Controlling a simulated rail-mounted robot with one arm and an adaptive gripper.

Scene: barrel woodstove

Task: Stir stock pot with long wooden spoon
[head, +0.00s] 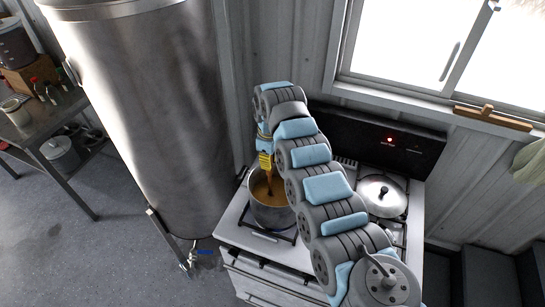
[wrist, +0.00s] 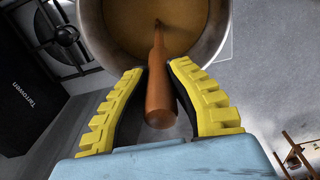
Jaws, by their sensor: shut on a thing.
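The stock pot (head: 270,215) stands on the left side of the stove and holds brown liquid. In the wrist view the pot (wrist: 91,30) fills the top middle, its rim close beyond my fingertips. The wooden spoon (wrist: 159,75) is between the yellow-padded fingers of my gripper (wrist: 156,75), and its far end goes down into the liquid. The spoon's bowl is hidden under the liquid. In the head view my gripper (head: 266,162) is above the pot, shut on the spoon, which shows as a short brown piece (head: 269,186).
The stove (head: 258,247) has a lidded pan (head: 382,195) at its right back and a dark back panel (head: 375,135). A large metal barrel (head: 150,110) stands close left of the pot. A metal table (head: 50,125) is farther left. A window ledge (head: 420,105) runs behind.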

